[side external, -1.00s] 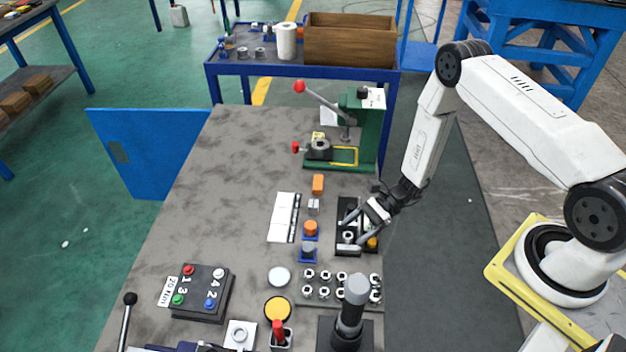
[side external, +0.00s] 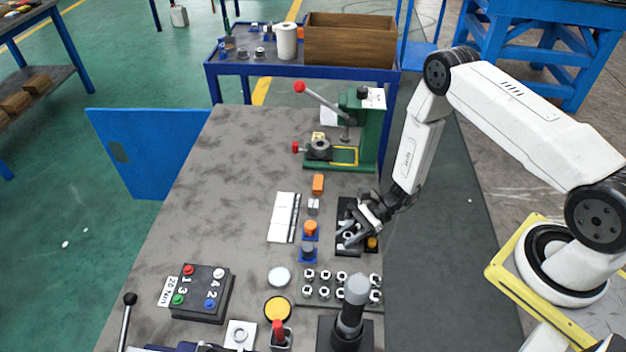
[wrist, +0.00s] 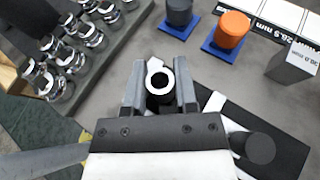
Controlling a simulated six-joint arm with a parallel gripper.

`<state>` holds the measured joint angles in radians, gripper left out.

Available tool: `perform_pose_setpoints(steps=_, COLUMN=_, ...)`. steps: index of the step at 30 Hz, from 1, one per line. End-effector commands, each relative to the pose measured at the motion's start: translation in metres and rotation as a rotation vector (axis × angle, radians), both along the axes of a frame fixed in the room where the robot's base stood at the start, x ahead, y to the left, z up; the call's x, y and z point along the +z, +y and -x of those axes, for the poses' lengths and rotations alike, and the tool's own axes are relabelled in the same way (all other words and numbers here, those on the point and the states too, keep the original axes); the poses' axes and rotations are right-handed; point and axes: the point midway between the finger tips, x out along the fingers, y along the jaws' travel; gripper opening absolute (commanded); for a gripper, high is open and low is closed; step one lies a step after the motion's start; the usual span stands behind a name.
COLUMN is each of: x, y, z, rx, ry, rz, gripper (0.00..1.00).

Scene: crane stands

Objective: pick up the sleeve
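The sleeve (wrist: 160,84) is a short pale metal ring with a dark bore, seen nearly from above in the wrist view. My gripper (wrist: 160,90) has one finger on each side of it, with hardly any gap visible, and appears shut on it. In the side view my gripper (side external: 347,238) reaches down into the black tray (side external: 346,204) at the right edge of the bench. There the fingers partly hide the sleeve. I cannot tell whether it is lifted.
An orange knob (side external: 310,228) and a grey knob (side external: 308,250) on blue bases stand left of the tray. A rack (side external: 314,292) of several metal pieces and a dark post (side external: 351,309) stand nearer the camera. The green press (side external: 369,135) is behind.

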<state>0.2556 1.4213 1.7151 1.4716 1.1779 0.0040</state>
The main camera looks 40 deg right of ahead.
Motion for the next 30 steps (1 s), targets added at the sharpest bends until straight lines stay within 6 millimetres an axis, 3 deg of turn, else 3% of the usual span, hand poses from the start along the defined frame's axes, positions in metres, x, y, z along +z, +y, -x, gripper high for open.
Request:
perform_pose_setpoints(steps=1, x=0.0, y=0.0, z=0.0, rx=0.001, ry=0.0, rz=0.0, gripper=0.1)
perform_pose_setpoints(steps=2, x=0.0, y=0.0, z=0.0, rx=0.001, ry=0.0, rz=0.0, gripper=0.01)
perform_pose_setpoints(steps=3, x=0.0, y=0.0, z=0.0, rx=0.001, ry=0.0, rz=0.0, gripper=0.0)
perform_pose_setpoints(steps=19, x=0.006, y=0.0, z=0.0, rx=0.001, ry=-0.001, rz=-0.001, gripper=0.0)
perform_pose_setpoints(steps=30, x=0.037, y=-0.001, z=0.005, rx=0.0, ry=0.002, rz=-0.001, gripper=0.0)
